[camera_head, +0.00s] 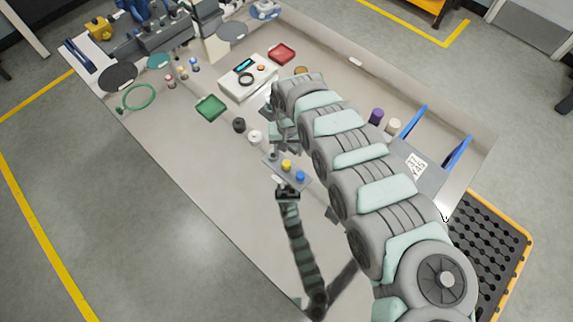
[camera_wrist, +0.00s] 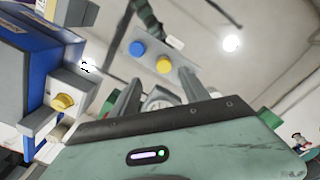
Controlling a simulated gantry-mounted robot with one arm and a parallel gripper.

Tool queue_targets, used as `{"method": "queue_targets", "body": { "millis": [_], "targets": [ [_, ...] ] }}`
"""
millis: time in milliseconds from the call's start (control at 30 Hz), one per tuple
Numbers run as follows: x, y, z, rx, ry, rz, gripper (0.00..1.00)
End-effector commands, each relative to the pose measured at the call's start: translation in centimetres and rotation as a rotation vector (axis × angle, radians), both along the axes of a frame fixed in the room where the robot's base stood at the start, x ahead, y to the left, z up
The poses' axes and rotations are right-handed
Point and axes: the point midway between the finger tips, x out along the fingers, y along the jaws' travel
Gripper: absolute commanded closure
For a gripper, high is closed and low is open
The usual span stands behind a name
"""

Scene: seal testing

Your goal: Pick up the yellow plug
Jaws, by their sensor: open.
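The yellow plug (camera_head: 286,164) stands on a small grey plate (camera_head: 270,163), between a blue plug (camera_head: 300,175) and a dark grey plug (camera_head: 274,156). My gripper (camera_head: 287,146) is beside the plate on its far side, partly hidden by my arm. In the wrist view, the yellow plug (camera_wrist: 163,65) and the blue plug (camera_wrist: 138,48) show beyond the fingers. The two fingers (camera_wrist: 160,82) are apart, with nothing held between them. The yellow plug lies ahead of the gap, and I see no contact.
A black cup (camera_head: 239,125) and a white ring (camera_head: 255,137) stand left of my gripper. A green tray (camera_head: 211,108), a red tray (camera_head: 282,52) and a white device (camera_head: 231,86) lie farther back. The bench's front left area is clear.

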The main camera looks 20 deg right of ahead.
Motion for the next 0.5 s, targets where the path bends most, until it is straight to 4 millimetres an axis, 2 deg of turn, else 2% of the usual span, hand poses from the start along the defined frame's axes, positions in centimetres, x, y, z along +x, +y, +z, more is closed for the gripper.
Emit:
{"method": "queue_targets", "body": {
  "millis": [33,200,500],
  "targets": [
    [0.0,0.4,-1.1,0.004,0.000,0.003,0.46],
    [0.2,0.4,-3.4,0.006,-0.003,0.003,0.46],
    [0.6,0.5,-5.5,0.005,-0.007,0.002,0.46]
  ]
}}
